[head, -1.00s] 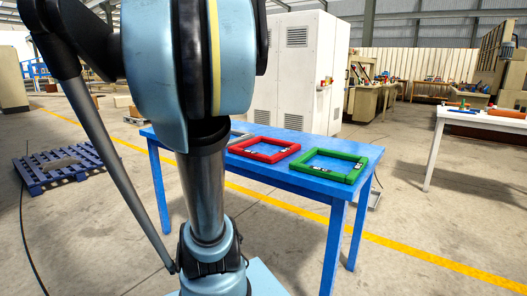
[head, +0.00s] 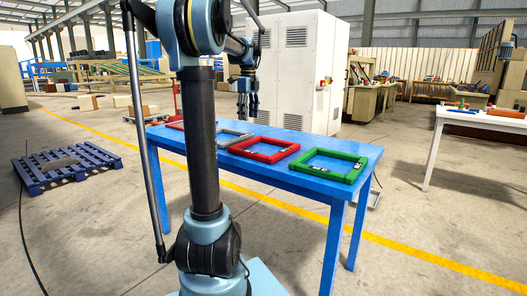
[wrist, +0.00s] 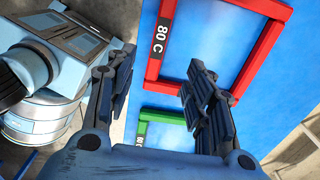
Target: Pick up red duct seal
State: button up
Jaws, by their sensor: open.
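A red duct seal (head: 249,155), a square frame with a small label, lies flat on the blue table (head: 312,188). In the wrist view, a red frame (wrist: 265,52) with an "80 C" label shows at the top, below and beyond the fingers. More red (head: 174,125) shows at the table's left end, mostly hidden behind my arm. My gripper (head: 248,106) hangs fingers down above the far side of the table, near the grey and red frames. It is open and empty; its fingers (wrist: 160,66) are apart in the wrist view.
A green frame (head: 313,171) lies to the right of the red one and a grey frame (head: 225,142) to its left. A white cabinet (head: 305,70) stands behind the table. A blue pallet (head: 70,165) lies on the floor at left.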

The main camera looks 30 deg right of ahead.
aim_at(250, 152)
notch_tip(250, 152, down, 17)
jog(key=shift+s+d, duration=0.1)
dwell(0.7)
grip_shut()
